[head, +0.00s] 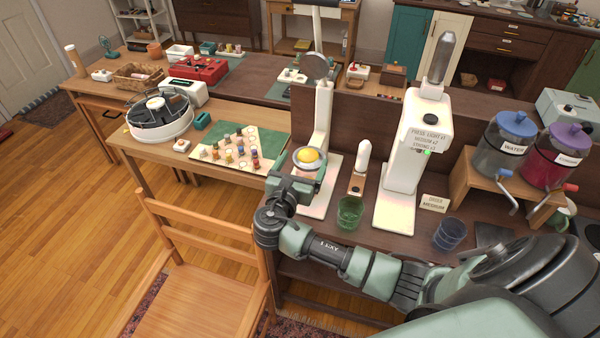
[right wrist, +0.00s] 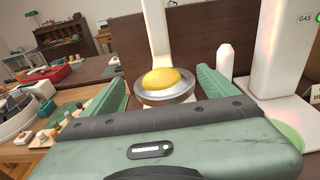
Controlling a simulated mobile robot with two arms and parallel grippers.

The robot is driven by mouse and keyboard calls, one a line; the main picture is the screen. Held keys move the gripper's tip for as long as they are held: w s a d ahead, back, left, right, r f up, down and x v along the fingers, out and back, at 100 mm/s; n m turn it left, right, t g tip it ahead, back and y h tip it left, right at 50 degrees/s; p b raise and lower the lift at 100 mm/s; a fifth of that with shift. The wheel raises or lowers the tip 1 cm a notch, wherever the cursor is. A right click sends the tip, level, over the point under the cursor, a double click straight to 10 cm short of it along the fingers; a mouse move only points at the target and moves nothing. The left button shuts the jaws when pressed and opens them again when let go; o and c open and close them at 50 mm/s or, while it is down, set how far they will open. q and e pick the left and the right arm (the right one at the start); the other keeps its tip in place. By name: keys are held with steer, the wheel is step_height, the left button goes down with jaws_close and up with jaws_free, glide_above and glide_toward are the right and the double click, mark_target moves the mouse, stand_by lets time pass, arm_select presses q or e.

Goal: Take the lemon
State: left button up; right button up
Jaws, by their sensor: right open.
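A yellow lemon (head: 308,156) sits in a shallow round metal cup on a white stand (head: 322,120) at the near edge of the dark counter. The lemon (right wrist: 162,80) also shows in the right wrist view, resting in the grey cup (right wrist: 164,94). My right gripper (head: 298,176) is beside the cup on its near side. In the right wrist view its two green fingers (right wrist: 162,88) are apart, one on each side of the lemon and cup in the picture. Whether they touch the cup cannot be told. My left gripper is not in view.
A green glass (head: 349,212) and a small white device (head: 360,168) stand right of the lemon. A tall white dispenser (head: 415,140) and two lidded jars (head: 508,145) are farther right. A wooden chair (head: 195,290) stands in front at left.

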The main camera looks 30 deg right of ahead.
mark_target(306, 156)
steer(key=shift+w+d+f, duration=0.2)
steer(key=shift+w+d, duration=0.1)
steer(key=shift+d, duration=0.1)
steer(key=shift+x, duration=2)
steer(key=shift+r, duration=0.15)
steer(key=c, duration=1.7)
steer(key=shift+o, duration=0.2)
steer(key=shift+r+p, duration=2.5)
steer(key=shift+p, duration=0.1)
